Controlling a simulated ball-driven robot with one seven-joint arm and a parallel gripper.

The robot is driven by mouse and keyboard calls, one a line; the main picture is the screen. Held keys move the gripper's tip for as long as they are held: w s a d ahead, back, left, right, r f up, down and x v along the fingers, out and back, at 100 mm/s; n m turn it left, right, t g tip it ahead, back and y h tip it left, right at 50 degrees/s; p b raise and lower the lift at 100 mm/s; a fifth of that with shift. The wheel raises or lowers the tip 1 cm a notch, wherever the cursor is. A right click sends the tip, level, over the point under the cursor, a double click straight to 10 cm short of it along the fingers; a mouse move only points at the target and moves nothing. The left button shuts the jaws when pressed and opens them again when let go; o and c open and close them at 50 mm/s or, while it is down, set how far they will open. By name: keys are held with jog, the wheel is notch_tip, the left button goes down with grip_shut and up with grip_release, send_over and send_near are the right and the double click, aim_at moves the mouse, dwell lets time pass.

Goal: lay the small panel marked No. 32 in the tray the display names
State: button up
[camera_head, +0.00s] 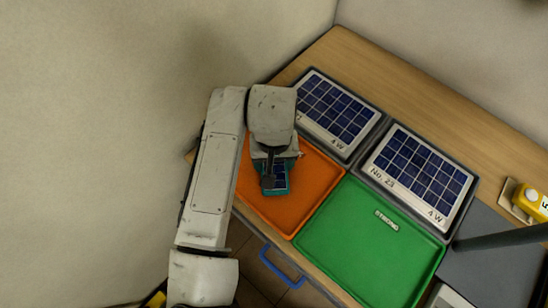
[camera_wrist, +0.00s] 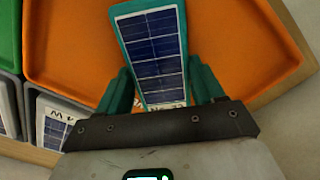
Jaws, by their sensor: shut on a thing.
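My gripper (camera_head: 267,183) is shut on a small blue solar panel (camera_head: 280,175) with a teal edge, over the orange tray (camera_head: 304,211). The orange tray also fills much of the wrist view (camera_wrist: 235,40); a scrap of white marking shows beside the panel. The green tray (camera_head: 370,250), labelled STRONG, is empty, to the right.
Two large panels lie behind the trays: one marked No. 23, 4 W (camera_head: 418,172), and one marked 4 W (camera_head: 338,108), its number partly hidden. A yellow device (camera_head: 530,199) sits at the right edge; its reading is not legible. A wall stands close on the left.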

aim_at(274, 165)
jog(key=shift+f, duration=0.1)
jog(key=o, duration=1.3)
jog(key=shift+c, duration=0.2)
notch_tip(274, 165, up, 12)
jog(key=b, duration=0.1)
jog(key=shift+b, duration=0.3)
